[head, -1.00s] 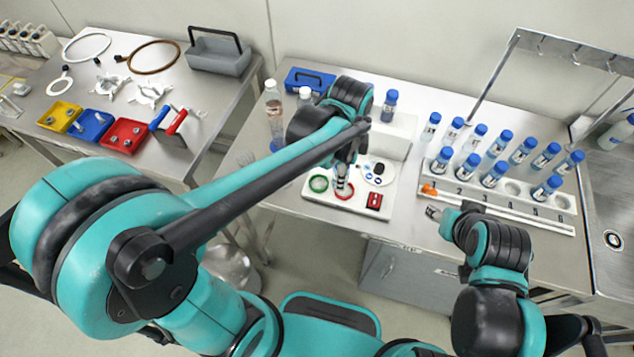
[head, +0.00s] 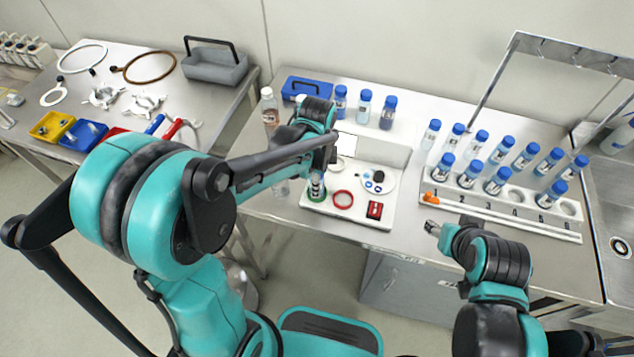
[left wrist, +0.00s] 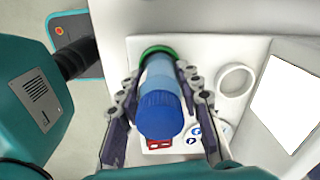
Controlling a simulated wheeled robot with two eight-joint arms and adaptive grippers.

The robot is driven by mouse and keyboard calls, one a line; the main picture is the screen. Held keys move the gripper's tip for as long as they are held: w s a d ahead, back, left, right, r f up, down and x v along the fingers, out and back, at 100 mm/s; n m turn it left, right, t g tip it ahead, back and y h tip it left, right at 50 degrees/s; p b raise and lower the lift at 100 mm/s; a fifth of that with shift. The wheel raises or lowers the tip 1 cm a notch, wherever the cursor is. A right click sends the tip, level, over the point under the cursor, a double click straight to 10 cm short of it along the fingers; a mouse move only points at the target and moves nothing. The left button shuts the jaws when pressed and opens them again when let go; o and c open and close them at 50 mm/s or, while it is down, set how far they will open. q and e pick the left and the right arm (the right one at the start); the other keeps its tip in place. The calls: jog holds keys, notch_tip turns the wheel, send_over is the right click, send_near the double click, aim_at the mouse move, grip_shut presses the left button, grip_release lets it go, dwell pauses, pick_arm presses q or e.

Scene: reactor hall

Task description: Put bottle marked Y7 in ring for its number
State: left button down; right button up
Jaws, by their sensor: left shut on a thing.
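My left gripper (head: 317,178) is shut on a blue-capped bottle (left wrist: 160,105), whose label cannot be read. In the head view the bottle (head: 317,187) stands roughly upright at the green ring (head: 316,201) on the white board. The green ring also shows at the bottle's lower end in the left wrist view (left wrist: 157,51); whether the base is seated inside it is hidden. The red ring (head: 343,199) is empty, just to the right. A white ring (left wrist: 236,80) shows empty in the left wrist view. My right gripper (head: 432,227) is empty near the rack; its opening is unclear.
A numbered rack (head: 520,207) holds several blue-capped bottles on the right. A red block (head: 375,210) lies at the board's front right. A clear bottle (head: 269,115) stands back left.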

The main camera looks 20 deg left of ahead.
pick_arm(q)
jog(key=shift+f, duration=0.1)
jog(key=shift+f, duration=0.15)
jog(key=c, duration=1)
grip_release()
jog(key=shift+c, duration=0.2)
jog(key=shift+r, duration=0.2)
